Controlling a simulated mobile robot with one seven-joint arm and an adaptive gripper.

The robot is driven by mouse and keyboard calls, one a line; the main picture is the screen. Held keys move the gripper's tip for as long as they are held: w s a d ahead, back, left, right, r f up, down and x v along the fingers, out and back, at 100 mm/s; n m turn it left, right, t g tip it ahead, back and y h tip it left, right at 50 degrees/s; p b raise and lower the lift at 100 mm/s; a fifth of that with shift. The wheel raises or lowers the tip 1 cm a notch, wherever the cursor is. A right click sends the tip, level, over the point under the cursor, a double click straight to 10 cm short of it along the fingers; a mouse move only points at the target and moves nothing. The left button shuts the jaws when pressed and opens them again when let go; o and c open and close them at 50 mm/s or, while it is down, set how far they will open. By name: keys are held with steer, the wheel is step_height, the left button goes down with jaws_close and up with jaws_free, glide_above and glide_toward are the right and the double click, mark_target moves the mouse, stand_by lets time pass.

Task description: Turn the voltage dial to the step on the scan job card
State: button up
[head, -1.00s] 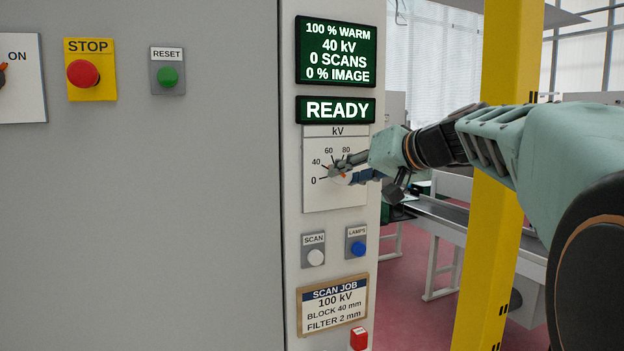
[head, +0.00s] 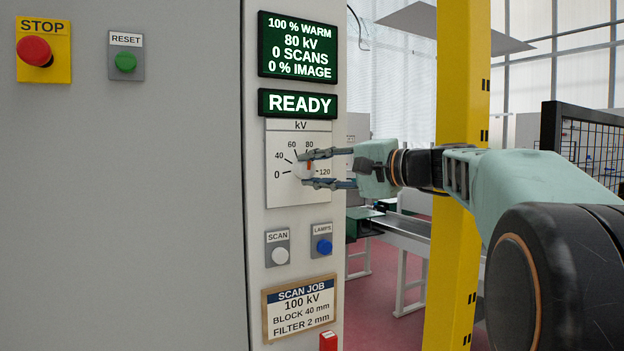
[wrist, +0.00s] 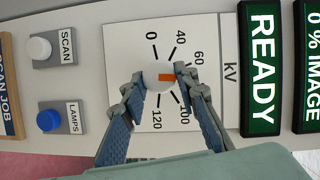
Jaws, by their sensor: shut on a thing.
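The voltage dial is a white round knob with an orange pointer (wrist: 166,77) on a white kV plate (head: 285,190) marked from 0 to 120. My gripper (head: 303,170) has one finger above and one below the knob in the head view, shut on it. In the wrist view the two fingers (wrist: 158,85) hold the knob from either side, and one finger hides the 80 mark. The pointer points up toward 80 in the head view. The dark screen (head: 298,47) reads 80 kV. The scan job card (head: 299,308) reads 100 kV, block 40 mm, filter 2 mm.
Below the dial are a white SCAN button (head: 280,256) and a blue LAMPS button (head: 324,246). A READY sign (head: 299,103) is above it. The red STOP (head: 35,51) and green RESET (head: 126,62) buttons are at the left. A yellow post (head: 458,200) stands behind my arm.

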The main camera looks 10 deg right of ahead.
steer(key=m+b, duration=0.1)
steer(key=m, duration=0.1)
steer(key=m+t+y+b, duration=0.1)
steer(key=m, duration=0.1)
steer(key=m+t+b, duration=0.1)
steer(key=m+b, duration=0.1)
steer(key=shift+f, duration=0.4)
steer(key=m+t+b, duration=0.2)
steer(key=m, duration=0.3)
steer(key=shift+a, duration=0.1)
steer(key=shift+m, duration=0.4)
steer(key=o, duration=1.2)
steer(key=shift+c, duration=0.2)
steer(key=v, duration=1.2)
